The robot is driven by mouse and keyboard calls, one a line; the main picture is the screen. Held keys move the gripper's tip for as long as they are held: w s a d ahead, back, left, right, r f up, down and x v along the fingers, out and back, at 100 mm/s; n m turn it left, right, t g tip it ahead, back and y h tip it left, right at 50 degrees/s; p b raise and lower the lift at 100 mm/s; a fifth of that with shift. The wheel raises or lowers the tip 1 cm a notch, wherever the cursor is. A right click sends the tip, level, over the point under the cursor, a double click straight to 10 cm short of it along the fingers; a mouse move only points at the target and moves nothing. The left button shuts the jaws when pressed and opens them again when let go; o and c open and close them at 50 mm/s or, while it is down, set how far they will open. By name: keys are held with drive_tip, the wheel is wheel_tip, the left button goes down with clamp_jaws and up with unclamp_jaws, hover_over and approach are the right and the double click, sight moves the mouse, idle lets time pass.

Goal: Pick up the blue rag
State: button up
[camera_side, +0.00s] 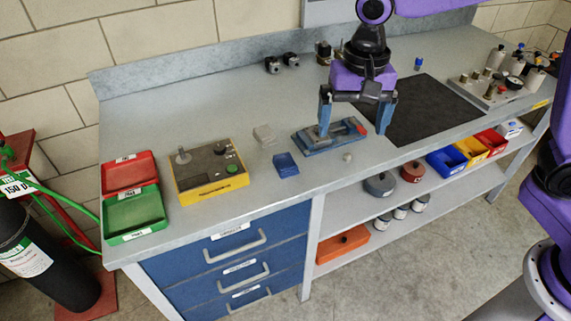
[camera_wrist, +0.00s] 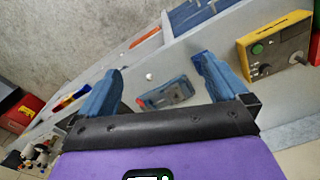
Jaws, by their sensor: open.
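The blue rag (camera_side: 286,165) appears to be the small, flat, folded-looking blue piece on the grey bench, near its front edge. My gripper (camera_side: 355,127) is open and points down, to the right of the rag and apart from it. A blue-grey vise-like tool (camera_side: 345,138) with a red end lies by the gripper's left finger. In the wrist view my gripper (camera_wrist: 160,70) has its fingers spread with nothing between their tips, and the tool (camera_wrist: 168,94) shows between the fingers. The rag cannot be clearly told from the right finger there.
A yellow control box (camera_side: 208,172) and red (camera_side: 130,173) and green (camera_side: 134,212) trays stand left. A small white knob (camera_side: 347,157) lies near the front edge. A black mat (camera_side: 425,112) lies right.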

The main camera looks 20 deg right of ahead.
drive_tip(key=w+a+f+m, duration=0.1)
drive_tip(key=w+a+m, duration=0.3)
drive_tip(key=w+m, duration=0.45)
drive_tip(key=m, duration=0.6)
hover_over(286, 161)
wheel_tip(286, 161, down, 2)
drive_tip(key=f, duration=0.1)
wheel_tip(286, 161, down, 11)
drive_tip(key=shift+w+f, duration=0.15)
drive_tip(key=shift+f, duration=2.75)
drive_tip(key=c, duration=1.1)
